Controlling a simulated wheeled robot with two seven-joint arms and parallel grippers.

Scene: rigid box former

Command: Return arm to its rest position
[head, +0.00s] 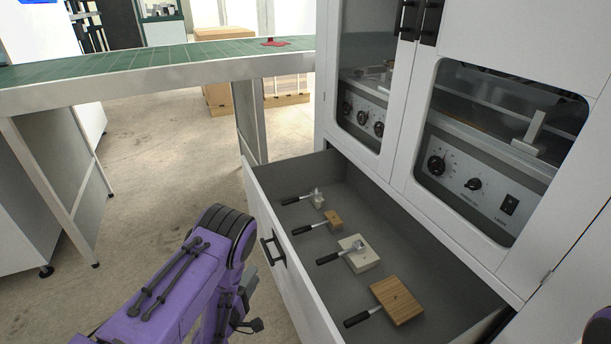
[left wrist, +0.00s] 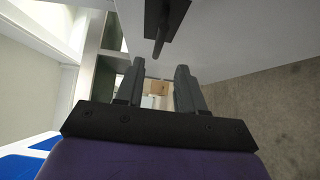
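My left arm (head: 170,290) is purple with black joints and comes in at the bottom of the head view, bent in front of the open drawer (head: 290,270). My left gripper (head: 250,325) shows only partly, low beside the drawer front. In the left wrist view its two dark fingers (left wrist: 158,75) stand apart with nothing between them. The black drawer handle (head: 272,250) is free of the gripper; a dark handle bar (left wrist: 164,25) shows just beyond the fingers in the left wrist view. A sliver of my right arm (head: 600,328) is at the right edge; its gripper is out of view.
The drawer holds several black-handled tools with blocks, among them a wooden one (head: 398,298) and a pale one (head: 360,254). The white cabinet (head: 400,170) rises behind it. A green-topped table (head: 150,66) stands at the back left. The floor (head: 170,160) between is clear.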

